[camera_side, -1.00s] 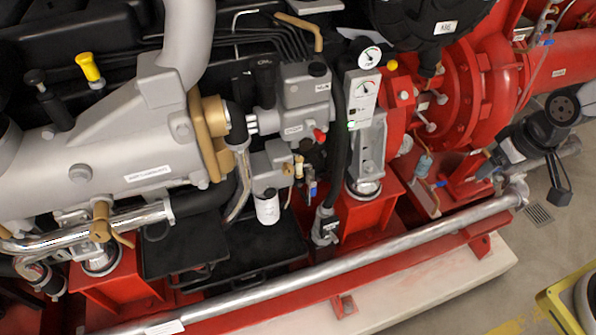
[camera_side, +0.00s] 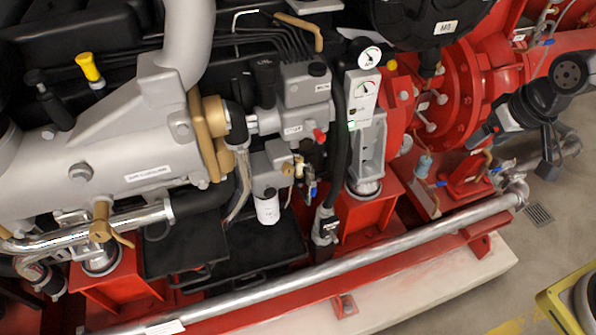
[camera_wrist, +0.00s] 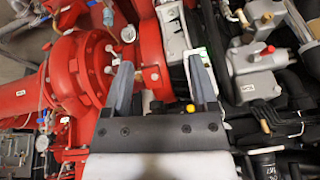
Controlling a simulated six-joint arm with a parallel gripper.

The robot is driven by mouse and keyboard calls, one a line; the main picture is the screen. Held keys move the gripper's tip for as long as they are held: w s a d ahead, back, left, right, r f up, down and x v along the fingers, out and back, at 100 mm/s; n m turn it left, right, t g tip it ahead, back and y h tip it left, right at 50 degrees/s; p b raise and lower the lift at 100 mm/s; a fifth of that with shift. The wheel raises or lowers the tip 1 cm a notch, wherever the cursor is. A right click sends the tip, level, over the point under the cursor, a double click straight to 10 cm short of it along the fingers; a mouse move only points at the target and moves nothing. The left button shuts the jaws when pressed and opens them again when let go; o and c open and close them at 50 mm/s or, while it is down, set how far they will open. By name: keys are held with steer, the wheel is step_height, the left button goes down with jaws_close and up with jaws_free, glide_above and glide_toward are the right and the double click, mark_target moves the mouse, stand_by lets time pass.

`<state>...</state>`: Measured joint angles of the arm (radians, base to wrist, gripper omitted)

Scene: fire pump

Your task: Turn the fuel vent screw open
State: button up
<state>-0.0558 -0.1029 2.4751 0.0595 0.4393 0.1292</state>
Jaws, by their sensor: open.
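My gripper (camera_wrist: 160,72) is open and empty in the wrist view, its two grey fingers apart above the red pump parts. In the side view my gripper (camera_side: 484,140) is at the right, well apart from the grey fuel unit (camera_side: 304,88). That unit carries a small red knob (camera_side: 319,135). Below it is a grey filter head (camera_side: 272,165) with a white canister (camera_side: 267,208) and brass fittings (camera_side: 299,168). The red knob also shows in the wrist view (camera_wrist: 268,49), right of my fingers. I cannot tell which small part is the fuel vent screw.
Red pump casing (camera_side: 465,95) lies behind my gripper. A silver pipe (camera_side: 400,246) runs along the front.

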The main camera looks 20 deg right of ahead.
steer(key=w+a+m+t+y, duration=0.2)
steer(key=w+a+m+t, duration=0.5)
steer(key=w+a+m, duration=0.7)
steer(key=a+m+t+h, duration=0.3)
steer(key=a+m+t, duration=0.4)
steer(key=a+m, duration=0.6)
steer(key=n, duration=0.1)
glide_toward(289, 173)
steer(key=w, duration=0.2)
steer(key=shift+d, duration=0.1)
steer(key=shift+w, duration=3.9)
